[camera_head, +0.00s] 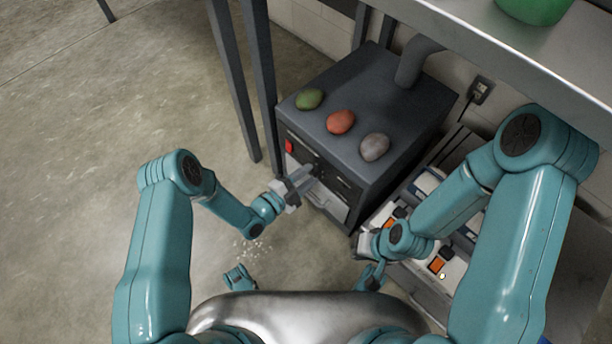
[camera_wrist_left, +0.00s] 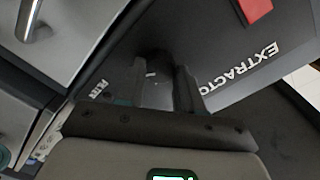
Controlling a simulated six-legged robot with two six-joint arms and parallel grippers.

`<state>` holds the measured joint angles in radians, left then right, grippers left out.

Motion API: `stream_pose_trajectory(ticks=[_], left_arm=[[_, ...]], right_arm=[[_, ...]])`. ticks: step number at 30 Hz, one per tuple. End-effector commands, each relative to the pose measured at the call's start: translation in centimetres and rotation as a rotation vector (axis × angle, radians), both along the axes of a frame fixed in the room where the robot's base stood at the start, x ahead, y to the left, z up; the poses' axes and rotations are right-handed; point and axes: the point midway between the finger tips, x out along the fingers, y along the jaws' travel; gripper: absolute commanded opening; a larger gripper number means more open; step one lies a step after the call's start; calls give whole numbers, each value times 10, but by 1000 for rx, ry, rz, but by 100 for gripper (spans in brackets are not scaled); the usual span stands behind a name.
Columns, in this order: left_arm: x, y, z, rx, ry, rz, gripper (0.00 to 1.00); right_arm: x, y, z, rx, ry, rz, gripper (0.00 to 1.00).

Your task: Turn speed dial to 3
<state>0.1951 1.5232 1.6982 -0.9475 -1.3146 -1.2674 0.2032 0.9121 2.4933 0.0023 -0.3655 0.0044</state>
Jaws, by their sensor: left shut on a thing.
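The extractor (camera_head: 372,118) is a dark grey box with a control panel on its front. My left gripper (camera_head: 308,174) is at that panel, below and right of the red switch (camera_head: 289,146). In the left wrist view my left gripper (camera_wrist_left: 155,88) is shut on a dark round dial (camera_wrist_left: 152,72) with a small white mark. The fingers sit on either side of it. The dial's numbers cannot be read, and the dial is hidden in the head view. My right gripper (camera_head: 368,244) is right of the extractor's front; its jaws are too small to read.
Green, red (camera_head: 341,122) and grey stones lie on the extractor's top. A pipe (camera_head: 416,62) rises from its back. A metal shelf (camera_head: 480,35) overhangs at the upper right. Equipment with orange switches (camera_head: 437,264) stands right, near my right arm. Open floor lies left.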

Motion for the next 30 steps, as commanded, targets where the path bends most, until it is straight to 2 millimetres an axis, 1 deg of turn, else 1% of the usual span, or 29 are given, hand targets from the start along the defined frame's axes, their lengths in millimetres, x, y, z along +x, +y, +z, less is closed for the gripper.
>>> stream_pose_trajectory(ticks=[16, 17, 18, 19, 30], left_arm=[[1, -2, 2, 15, -23, -4, 6], [1, -2, 2, 14, -22, -4, 46], [1, -2, 2, 14, -22, -4, 59], [1, -2, 2, 14, -21, -3, 62], [0, 0, 1, 14, -17, -1, 62]], right_arm=[[0, 0, 0, 0, 0, 0, 0], [0, 0, 0, 0, 0, 0, 0], [0, 0, 0, 0, 0, 0, 0], [0, 0, 0, 0, 0, 0, 0], [0, 0, 0, 0, 0, 0, 0]])
